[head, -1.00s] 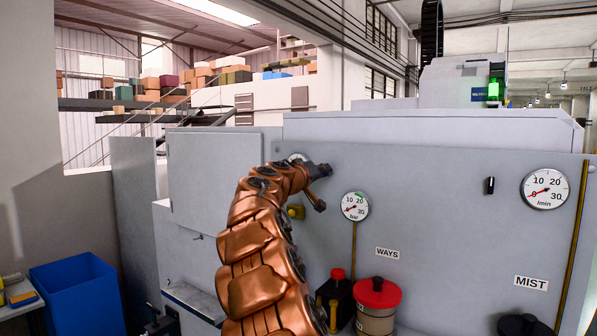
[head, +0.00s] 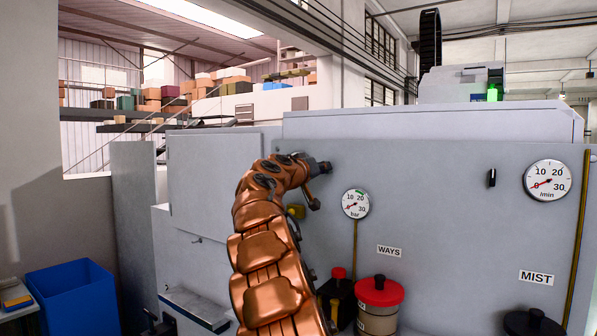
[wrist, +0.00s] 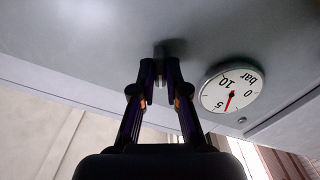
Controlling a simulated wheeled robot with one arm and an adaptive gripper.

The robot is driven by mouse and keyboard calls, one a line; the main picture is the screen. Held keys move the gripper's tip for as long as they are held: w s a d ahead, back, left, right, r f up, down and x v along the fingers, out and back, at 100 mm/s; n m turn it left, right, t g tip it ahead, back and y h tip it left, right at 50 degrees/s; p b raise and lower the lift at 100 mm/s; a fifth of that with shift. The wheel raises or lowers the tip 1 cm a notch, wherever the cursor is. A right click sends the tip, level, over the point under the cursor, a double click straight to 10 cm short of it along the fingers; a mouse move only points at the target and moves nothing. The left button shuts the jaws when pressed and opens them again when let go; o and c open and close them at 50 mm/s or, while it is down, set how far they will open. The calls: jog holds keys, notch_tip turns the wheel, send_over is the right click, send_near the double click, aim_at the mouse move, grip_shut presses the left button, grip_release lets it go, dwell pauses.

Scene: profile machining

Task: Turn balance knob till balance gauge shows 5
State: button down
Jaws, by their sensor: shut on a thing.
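My gripper (wrist: 160,72) is shut on a small dark knob (wrist: 161,50) on the grey machine panel. It also shows in the head view (head: 325,168), against the panel, where the knob is hidden. A round white gauge (wrist: 232,89) marked bar, with 0, 5 and 10, is beside the knob in the wrist view, upside down. Its red needle points close to the 5, slightly on the 0 side. No balance label is readable. In the head view my arm hides this gauge.
Another bar gauge (head: 355,204) is below right of my gripper, with a yellow knob (head: 296,211) to its left. A black switch (head: 491,178) and an l/min gauge (head: 548,180) are far right. Red-capped containers (head: 380,291) stand below.

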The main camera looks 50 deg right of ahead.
jog(key=shift+m+b, duration=0.7)
jog(key=shift+b, duration=0.25)
jog(key=shift+w+f+m+b, duration=0.1)
jog(key=shift+m+b, duration=0.4)
jog(key=shift+b, duration=0.25)
jog(key=shift+a+r+m+b, duration=0.1)
jog(key=shift+r+m+b, duration=0.1)
jog(key=shift+m+b, duration=1.2)
jog(key=c, duration=1)
grip_release()
jog(key=shift+f+m+p, duration=0.1)
jog(key=shift+m+p, duration=0.2)
jog(key=shift+p, duration=0.15)
jog(key=shift+c, duration=0.2)
